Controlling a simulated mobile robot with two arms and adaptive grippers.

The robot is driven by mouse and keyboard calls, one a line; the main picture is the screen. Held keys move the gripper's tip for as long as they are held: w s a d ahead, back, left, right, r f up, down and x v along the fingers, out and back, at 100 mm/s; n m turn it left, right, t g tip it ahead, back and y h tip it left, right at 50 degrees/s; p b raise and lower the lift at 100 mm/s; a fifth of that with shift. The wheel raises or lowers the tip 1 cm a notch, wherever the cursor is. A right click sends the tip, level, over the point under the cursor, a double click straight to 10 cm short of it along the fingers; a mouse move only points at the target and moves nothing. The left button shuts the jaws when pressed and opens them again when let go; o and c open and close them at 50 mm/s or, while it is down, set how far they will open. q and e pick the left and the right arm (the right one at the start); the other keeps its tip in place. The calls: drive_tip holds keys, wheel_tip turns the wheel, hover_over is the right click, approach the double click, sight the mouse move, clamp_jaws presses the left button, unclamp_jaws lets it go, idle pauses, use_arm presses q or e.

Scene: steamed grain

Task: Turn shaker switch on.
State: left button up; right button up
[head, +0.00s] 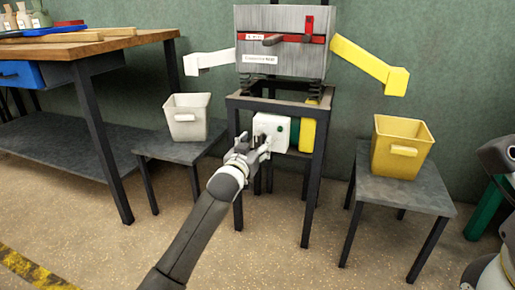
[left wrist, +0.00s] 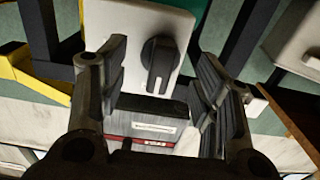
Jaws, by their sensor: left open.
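The shaker (head: 284,55) is a grey metal box with a red band, on a dark stand. In the left wrist view the white switch plate (left wrist: 120,25) carries a dark rotary knob (left wrist: 160,62). My left gripper (head: 255,145) is open in front of the switch box. In the left wrist view its fingers (left wrist: 160,85) stand on either side of the knob, with gaps visible. Contact cannot be told. My right gripper is not seen.
A white bin (head: 187,118) and a yellow bin (head: 402,148) stand on low tables either side, below the white chute (head: 208,61) and yellow chute (head: 368,66). A yellow part (head: 307,134) sits right of the switch box. A wooden workbench (head: 75,47) is at left.

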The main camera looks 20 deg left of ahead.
use_arm(q)
drive_tip(key=shift+w+b, duration=0.35)
drive_tip(key=shift+w, duration=0.65)
drive_tip(key=c, duration=1)
